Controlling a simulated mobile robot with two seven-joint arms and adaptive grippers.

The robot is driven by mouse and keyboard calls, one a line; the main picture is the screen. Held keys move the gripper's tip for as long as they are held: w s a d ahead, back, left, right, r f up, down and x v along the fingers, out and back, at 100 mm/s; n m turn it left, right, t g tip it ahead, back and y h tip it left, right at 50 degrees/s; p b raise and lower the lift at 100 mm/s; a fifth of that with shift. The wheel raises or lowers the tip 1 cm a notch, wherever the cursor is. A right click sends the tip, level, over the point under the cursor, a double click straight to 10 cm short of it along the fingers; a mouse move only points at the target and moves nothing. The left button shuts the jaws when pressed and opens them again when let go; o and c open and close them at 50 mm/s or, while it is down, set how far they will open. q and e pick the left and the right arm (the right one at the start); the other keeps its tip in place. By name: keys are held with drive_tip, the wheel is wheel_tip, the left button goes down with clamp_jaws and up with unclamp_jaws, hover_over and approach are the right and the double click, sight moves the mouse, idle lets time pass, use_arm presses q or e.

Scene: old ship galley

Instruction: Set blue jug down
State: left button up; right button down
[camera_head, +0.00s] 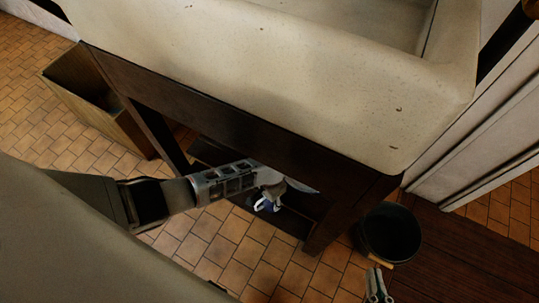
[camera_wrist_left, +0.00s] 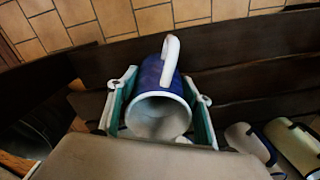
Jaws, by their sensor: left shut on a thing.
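The blue jug (camera_wrist_left: 150,72) has a white rim and a white handle. In the left wrist view its open mouth faces the camera, and my left gripper (camera_wrist_left: 161,97) is shut on it, one finger on each side. In the head view my left gripper (camera_head: 268,190) reaches in under the sink, and only a small blue-and-white part of the jug (camera_head: 264,205) shows. The dark slatted shelf (camera_wrist_left: 225,58) lies behind the jug; I cannot tell whether they touch. My right gripper (camera_head: 377,285) is at the bottom edge, its fingers small and partly cut off.
A large stone sink (camera_head: 280,62) on a dark wooden frame (camera_head: 235,125) is above my left arm. A black bucket (camera_head: 390,233) stands right of the frame leg. A wooden bin (camera_head: 105,120) stands left. Another blue-and-white vessel (camera_wrist_left: 248,140) and a cream one (camera_wrist_left: 292,145) lie right of the jug.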

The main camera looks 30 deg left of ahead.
use_arm(q)
drive_tip(key=shift+f, duration=0.25)
drive_tip(key=o, duration=1.3)
drive_tip(key=shift+c, duration=0.2)
drive_tip(key=shift+r, duration=0.1)
drive_tip(key=shift+w+r, duration=0.1)
drive_tip(key=shift+r, duration=0.15)
wheel_tip(320, 180, up, 7)
drive_tip(key=p, duration=0.4)
drive_tip(key=shift+r, duration=0.15)
use_arm(e)
drive_tip(key=shift+n+g+h, duration=0.4)
drive_tip(key=shift+n+g, duration=0.2)
drive_tip(key=shift+n, duration=0.1)
drive_tip(key=d+f, duration=0.1)
drive_tip(key=s+d+f, duration=0.1)
drive_tip(key=d, duration=0.1)
drive_tip(key=shift+s+d+f, duration=0.25)
drive_tip(key=shift+s+f, duration=0.15)
